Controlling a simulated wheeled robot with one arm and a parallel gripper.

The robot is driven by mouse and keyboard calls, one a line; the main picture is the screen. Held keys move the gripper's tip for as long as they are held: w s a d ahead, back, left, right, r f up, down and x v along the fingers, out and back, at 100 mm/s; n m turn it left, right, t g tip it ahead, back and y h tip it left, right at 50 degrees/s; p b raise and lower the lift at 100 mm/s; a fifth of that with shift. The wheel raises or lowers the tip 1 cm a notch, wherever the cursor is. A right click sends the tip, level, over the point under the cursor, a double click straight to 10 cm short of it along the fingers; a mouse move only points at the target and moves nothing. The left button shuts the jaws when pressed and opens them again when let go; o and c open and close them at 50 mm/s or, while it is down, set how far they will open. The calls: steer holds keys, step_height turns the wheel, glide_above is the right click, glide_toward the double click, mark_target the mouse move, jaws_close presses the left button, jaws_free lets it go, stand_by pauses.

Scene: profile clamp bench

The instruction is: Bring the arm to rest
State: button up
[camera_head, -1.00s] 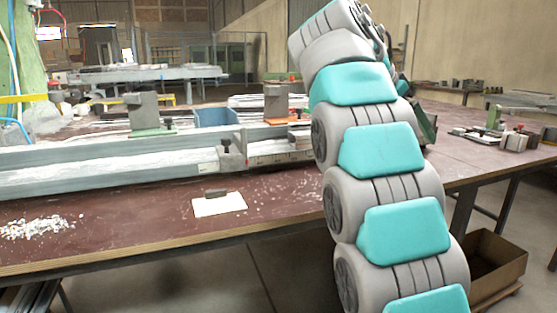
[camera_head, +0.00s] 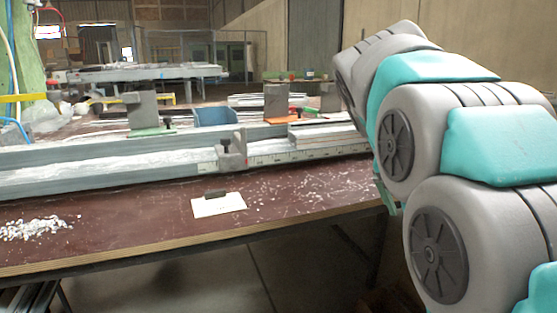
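My arm, grey with teal covers, fills the right side of the head view and hides the right part of the bench. Its end points away behind its own links, so my gripper is not visible. The clamp bench (camera_head: 300,215) has a dark red top with a light wooden edge. A long grey profile rail (camera_head: 100,176) runs along it, with a grey clamp block (camera_head: 232,152) at its right part. A small dark piece (camera_head: 215,194) lies on a white card (camera_head: 222,207) in front of the rail.
White shavings (camera_head: 38,227) lie on the bench's left front. A blue bin (camera_head: 214,115), a grey block on a green base (camera_head: 150,131) and a block on an orange base (camera_head: 276,102) stand behind the rail. The bench front around the card is mostly clear.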

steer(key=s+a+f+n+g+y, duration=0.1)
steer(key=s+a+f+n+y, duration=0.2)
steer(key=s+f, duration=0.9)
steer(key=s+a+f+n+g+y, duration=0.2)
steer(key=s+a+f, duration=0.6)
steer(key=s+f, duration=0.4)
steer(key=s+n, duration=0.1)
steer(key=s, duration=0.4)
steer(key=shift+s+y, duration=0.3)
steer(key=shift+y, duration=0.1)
